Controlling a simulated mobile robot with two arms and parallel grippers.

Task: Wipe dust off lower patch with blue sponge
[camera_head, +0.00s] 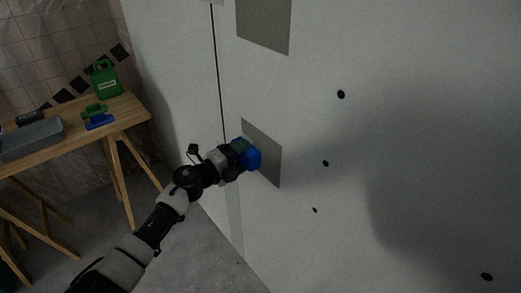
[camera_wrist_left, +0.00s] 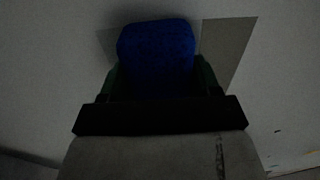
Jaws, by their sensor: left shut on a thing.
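The lower patch (camera_head: 268,163) is a grey-brown rectangle on the white panel, and it also shows in the left wrist view (camera_wrist_left: 228,45). My left gripper (camera_head: 238,158) is shut on the blue sponge (camera_head: 253,155), which has a green part at the gripper. The sponge is in front of the patch and covers its left middle part; I cannot tell whether it touches the surface. In the left wrist view the blue sponge (camera_wrist_left: 157,50) fills the upper middle and hides part of the patch. My right gripper is not in view.
The upper patch (camera_head: 264,22) is on the same white panel (camera_head: 320,90), which has several dark holes. A wooden trestle table (camera_head: 128,112) stands at left with a green container (camera_head: 105,82), a green-and-blue item (camera_head: 97,118) and a grey toolbox (camera_head: 30,139). Floor between table and panel is clear.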

